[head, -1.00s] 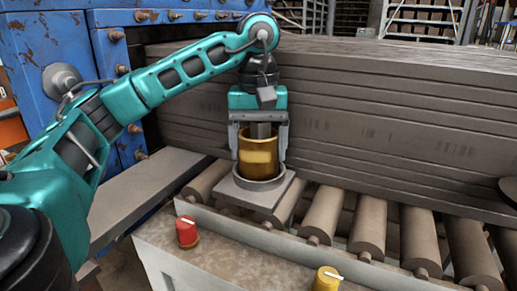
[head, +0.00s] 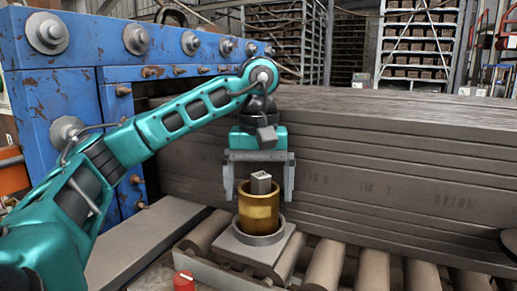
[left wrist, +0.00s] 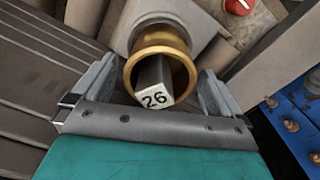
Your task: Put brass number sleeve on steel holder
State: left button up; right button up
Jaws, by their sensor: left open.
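The brass sleeve (head: 259,212) stands upright around the square grey post of the steel holder (head: 261,183). Its lower end is at the round collar (head: 259,240) on the square base plate; whether it touches bottom is hidden. In the left wrist view the brass sleeve (left wrist: 181,57) rings the post, whose pale end face (left wrist: 155,99) reads 26. My left gripper (head: 258,195) is open above the sleeve, with one finger on each side of the post and the tips about level with the sleeve's rim. Its fingers also flank the sleeve in the left wrist view (left wrist: 157,75). My right gripper is out of view.
The base plate rests on a row of grey rollers (head: 325,263). A stack of long dark slabs (head: 400,150) stands close behind. A blue machine frame (head: 55,90) is at left, with a flat grey beam (head: 150,240) before it. A red knob (head: 184,281) is in front.

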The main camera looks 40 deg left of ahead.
pick_arm(q)
notch_tip(320, 180, up, 4)
jog(key=shift+r+p, duration=0.1)
jog(key=shift+p, duration=0.6)
jog(key=shift+r, duration=2.6)
